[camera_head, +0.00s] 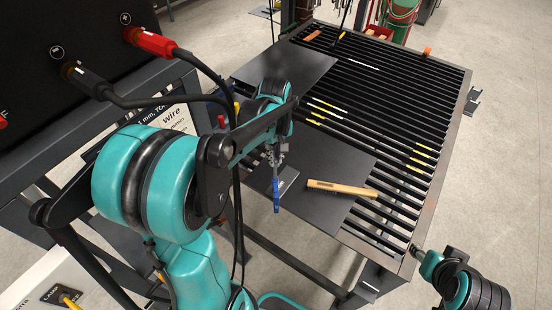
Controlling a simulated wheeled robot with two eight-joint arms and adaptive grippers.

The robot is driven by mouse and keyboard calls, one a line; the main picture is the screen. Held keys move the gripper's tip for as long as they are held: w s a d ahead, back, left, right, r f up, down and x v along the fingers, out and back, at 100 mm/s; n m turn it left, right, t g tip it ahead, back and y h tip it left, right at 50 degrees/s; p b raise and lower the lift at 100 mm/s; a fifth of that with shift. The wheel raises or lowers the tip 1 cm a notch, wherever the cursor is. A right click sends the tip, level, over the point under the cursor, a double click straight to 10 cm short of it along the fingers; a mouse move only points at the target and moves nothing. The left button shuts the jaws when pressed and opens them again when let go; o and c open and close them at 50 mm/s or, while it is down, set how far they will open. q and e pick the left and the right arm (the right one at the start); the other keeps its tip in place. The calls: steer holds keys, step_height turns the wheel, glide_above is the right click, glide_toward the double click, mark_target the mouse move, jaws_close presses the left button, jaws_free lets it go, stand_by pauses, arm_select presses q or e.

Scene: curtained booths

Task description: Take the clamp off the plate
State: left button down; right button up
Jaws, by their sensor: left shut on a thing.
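The clamp (276,193) has blue handles and hangs by the near left edge of the dark plate (325,163) on the slatted table. My left gripper (274,152) is at the clamp's grey upper part and is shut on it. My left wrist covers part of the grip, and I cannot tell whether the clamp still touches the plate. My right arm shows at the bottom right, off the table's near corner. Its small grey end (420,255) is too unclear to show whether the gripper is open or shut.
A wooden-handled brush (342,188) lies on the plate, right of the clamp. A second dark plate (288,70) lies farther back on the slatted table (400,110). A dark welding machine (70,60) with black and red-plugged cables stands left. Cables hang near my left arm.

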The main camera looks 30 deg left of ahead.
arm_select(q)
steer(key=n, duration=1.2)
steer(key=n, duration=0.6)
steer(key=c, duration=1.9)
jaws_free()
steer(key=shift+n, duration=0.5)
steer(key=o, duration=0.4)
